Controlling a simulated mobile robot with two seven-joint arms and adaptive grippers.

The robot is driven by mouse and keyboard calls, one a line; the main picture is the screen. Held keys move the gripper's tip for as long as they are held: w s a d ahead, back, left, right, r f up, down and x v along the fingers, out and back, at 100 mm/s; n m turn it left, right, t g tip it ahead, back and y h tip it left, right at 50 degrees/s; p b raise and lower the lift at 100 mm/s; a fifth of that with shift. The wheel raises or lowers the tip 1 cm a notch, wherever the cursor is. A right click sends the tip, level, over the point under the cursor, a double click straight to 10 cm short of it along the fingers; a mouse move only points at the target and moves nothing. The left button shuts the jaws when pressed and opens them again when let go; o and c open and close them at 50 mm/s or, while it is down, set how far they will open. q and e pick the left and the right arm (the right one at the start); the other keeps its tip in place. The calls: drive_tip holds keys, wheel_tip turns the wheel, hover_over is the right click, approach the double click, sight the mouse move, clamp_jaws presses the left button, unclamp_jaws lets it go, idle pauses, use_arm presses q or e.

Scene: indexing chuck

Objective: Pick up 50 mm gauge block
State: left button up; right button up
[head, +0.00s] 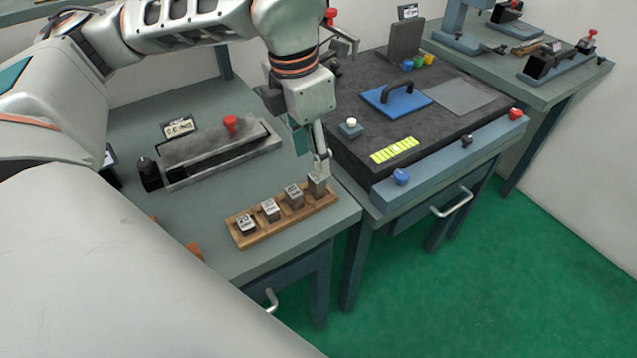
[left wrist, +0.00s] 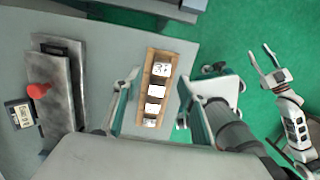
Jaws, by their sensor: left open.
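Several grey gauge blocks with white labelled tops stand in a row in a wooden rack (head: 243,240). They rise in height towards the right end, where the tallest block (head: 317,186) stands. The labels are too small to read surely, so I cannot tell which is the 50 mm one. My left gripper (head: 320,164) is open, just above the tallest block. In the left wrist view the rack (left wrist: 145,88) and its blocks lie between the two spread fingers. My right gripper (left wrist: 265,63) shows only there, at the far right over the green floor, with its fingers apart.
A grey vise-like fixture (head: 215,150) with a red knob stands behind the rack. To the right, a dark surface plate (head: 440,130) carries a blue plate with a handle (head: 395,98) and a yellow strip (head: 394,150). The bench's front edge is close to the rack.

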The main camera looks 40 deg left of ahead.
sight(317, 185)
use_arm(q)
drive_tip(key=f, duration=0.4)
drive_tip(key=w+f, duration=0.1)
drive_tip(key=f, duration=0.1)
drive_tip(key=shift+d+f, duration=0.2)
drive_tip(key=shift+d, duration=0.15)
clamp_jaws()
